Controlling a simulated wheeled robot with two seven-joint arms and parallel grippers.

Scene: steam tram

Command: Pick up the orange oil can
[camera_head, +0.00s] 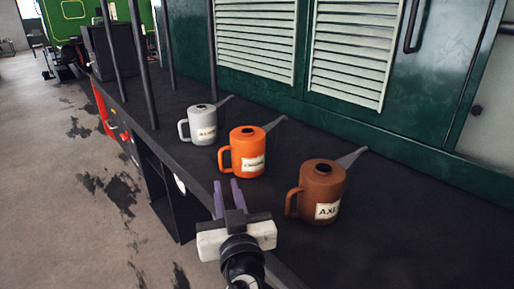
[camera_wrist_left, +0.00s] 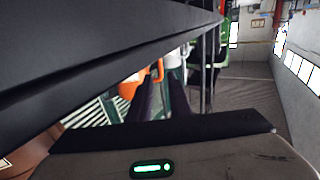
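The orange oil can (camera_head: 246,147) stands upright on the dark running board, with a white label, a handle on its left and a grey spout pointing up to the right. Part of it shows in the left wrist view (camera_wrist_left: 129,88), partly hidden by the dark ledge and a finger. My left gripper (camera_head: 228,188) is in front of the can and below its handle in the head view, apart from it. Its two purple fingers are parted with nothing between them. My right gripper is not in view.
A grey can (camera_head: 202,127) stands to the left of the orange one, and a brown can (camera_head: 322,190) labelled "AX…" to the right. Dark upright posts (camera_head: 140,60) rise at the left. The green tram side (camera_head: 440,110) with louvres is behind. Bare board lies at the lower right.

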